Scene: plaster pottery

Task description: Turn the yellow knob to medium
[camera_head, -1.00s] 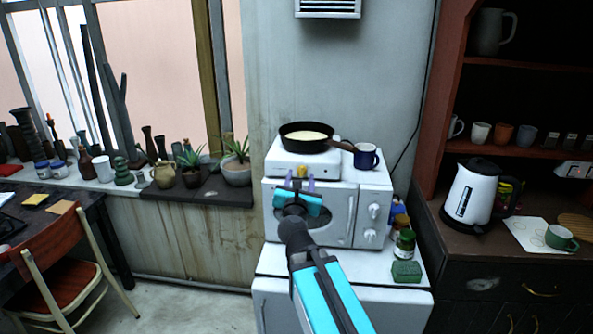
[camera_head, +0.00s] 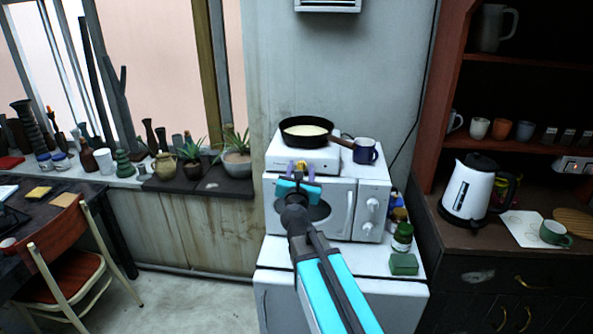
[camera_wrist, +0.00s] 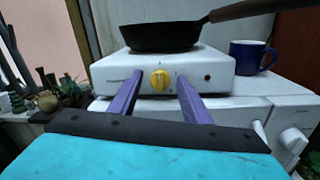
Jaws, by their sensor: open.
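The yellow knob (camera_wrist: 160,81) is on the front of a white hot plate (camera_wrist: 223,64). It also shows in the head view (camera_head: 301,166), partly covered by my gripper. A black frying pan (camera_head: 307,130) with pale contents sits on the hot plate, its brown handle (camera_wrist: 243,10) pointing right. My gripper (camera_wrist: 156,92) is open, its two purple fingers on either side of the knob, with gaps between fingers and knob in the wrist view. Whether the fingertips reach the knob's depth is unclear. I cannot read the knob's setting.
The hot plate stands on a white microwave (camera_head: 370,190), beside a dark blue mug (camera_head: 365,151). Jars (camera_head: 402,238) and a green sponge (camera_head: 404,264) stand right of the microwave. A white kettle (camera_head: 478,190) is farther right. Potted plants (camera_head: 236,155) line the sill at left.

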